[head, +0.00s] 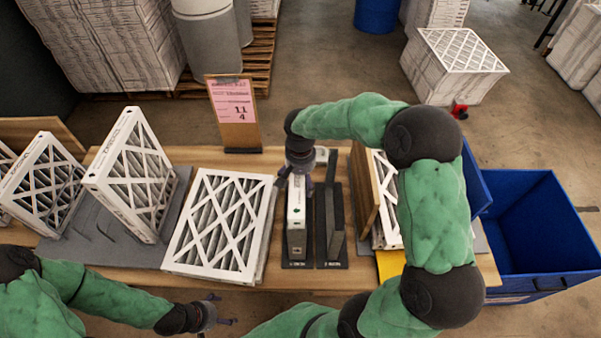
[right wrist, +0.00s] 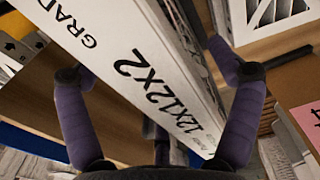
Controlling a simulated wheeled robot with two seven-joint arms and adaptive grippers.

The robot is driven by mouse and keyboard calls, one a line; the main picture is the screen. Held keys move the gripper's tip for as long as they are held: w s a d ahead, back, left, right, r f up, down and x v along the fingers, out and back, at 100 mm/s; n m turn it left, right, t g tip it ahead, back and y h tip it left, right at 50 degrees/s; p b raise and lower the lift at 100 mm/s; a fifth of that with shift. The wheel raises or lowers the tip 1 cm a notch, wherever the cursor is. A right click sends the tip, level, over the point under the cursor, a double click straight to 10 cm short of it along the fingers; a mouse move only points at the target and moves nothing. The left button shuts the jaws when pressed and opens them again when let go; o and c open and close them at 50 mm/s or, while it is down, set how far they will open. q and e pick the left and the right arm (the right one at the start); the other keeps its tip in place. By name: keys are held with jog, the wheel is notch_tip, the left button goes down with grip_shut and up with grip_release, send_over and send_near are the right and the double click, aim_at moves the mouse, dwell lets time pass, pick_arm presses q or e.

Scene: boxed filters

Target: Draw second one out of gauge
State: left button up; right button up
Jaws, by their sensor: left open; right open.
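The gauge (head: 332,262) is a dark two-slot stand on the table. A white-edged filter (head: 297,222) stands upright in its left slot; the right slot looks empty. My right gripper (head: 294,176) is open at the far end of this filter. In the right wrist view the filter (right wrist: 130,60), printed 12x12x2, lies between the two spread fingers of the right gripper (right wrist: 155,85), with a gap visible at the left finger. Contact at the right finger is unclear. My left gripper (head: 214,310) is open and empty at the front edge of the table.
A filter pile (head: 222,225) lies flat left of the gauge. Filters (head: 130,175) stand in a grey rack further left. A card stand (head: 233,110) is behind. A wooden divider (head: 365,195), more filters and blue bins (head: 545,215) are to the right.

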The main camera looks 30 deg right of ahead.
jog(key=shift+f, duration=0.2)
jog(key=c, duration=1.5)
jog(key=shift+r+p, duration=0.3)
jog(key=shift+r, duration=0.2)
jog(key=shift+r+p, duration=2.3)
jog(key=shift+r, duration=1.35)
jog(key=shift+r+p, duration=2.5)
jog(key=shift+r, duration=1.55)
